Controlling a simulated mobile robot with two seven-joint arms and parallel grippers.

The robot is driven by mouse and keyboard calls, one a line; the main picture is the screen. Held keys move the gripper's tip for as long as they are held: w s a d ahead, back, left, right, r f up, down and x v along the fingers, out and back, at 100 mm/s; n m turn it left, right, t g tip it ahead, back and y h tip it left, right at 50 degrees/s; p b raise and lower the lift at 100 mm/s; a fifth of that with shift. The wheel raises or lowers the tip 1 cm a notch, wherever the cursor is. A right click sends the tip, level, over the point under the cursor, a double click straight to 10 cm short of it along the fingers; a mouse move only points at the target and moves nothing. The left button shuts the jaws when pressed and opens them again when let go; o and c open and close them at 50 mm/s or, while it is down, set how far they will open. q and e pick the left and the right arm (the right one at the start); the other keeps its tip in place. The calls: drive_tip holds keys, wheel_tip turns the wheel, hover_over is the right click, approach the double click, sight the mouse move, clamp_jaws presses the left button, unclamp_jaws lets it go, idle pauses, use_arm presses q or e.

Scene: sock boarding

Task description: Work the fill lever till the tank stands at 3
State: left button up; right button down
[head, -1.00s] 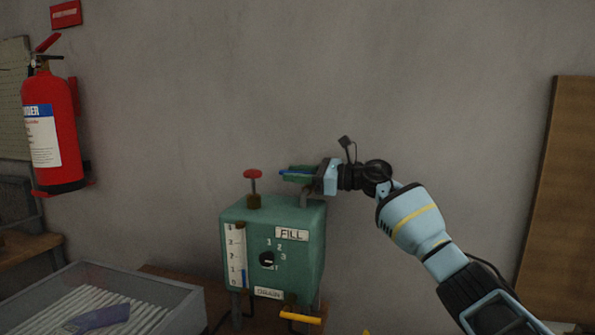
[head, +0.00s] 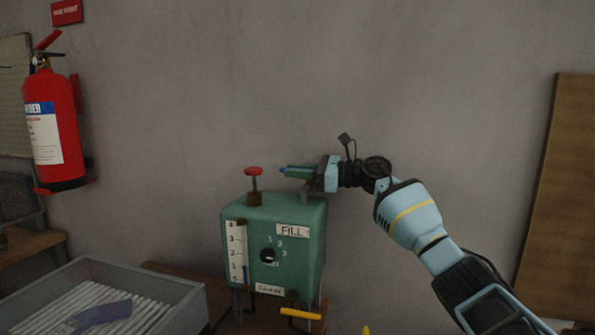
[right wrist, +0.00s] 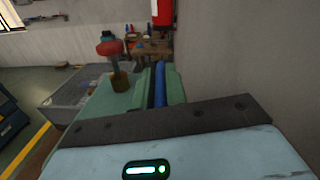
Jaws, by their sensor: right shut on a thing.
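The green tank box (head: 290,225) stands on a table, with a FILL label (head: 292,230) on its front. My right gripper (head: 290,170) is just above the box top, shut on the blue fill lever (head: 282,170). In the right wrist view the blue lever (right wrist: 160,85) lies between green fingers. My left gripper is not in view.
A red knob (head: 253,171) stands on the box top, left of my gripper. A dial (head: 268,256) and a yellow drain handle (head: 300,313) are on the front. A grey tray (head: 180,295) with white rods is at lower left. A fire extinguisher (head: 55,130) hangs on the wall.

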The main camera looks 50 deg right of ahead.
drive_tip(key=shift+r+n+g+y, duration=0.1)
drive_tip(key=shift+n+g+y, duration=0.2)
drive_tip(key=shift+n+y, duration=0.2)
drive_tip(key=c, duration=1.5)
unclamp_jaws()
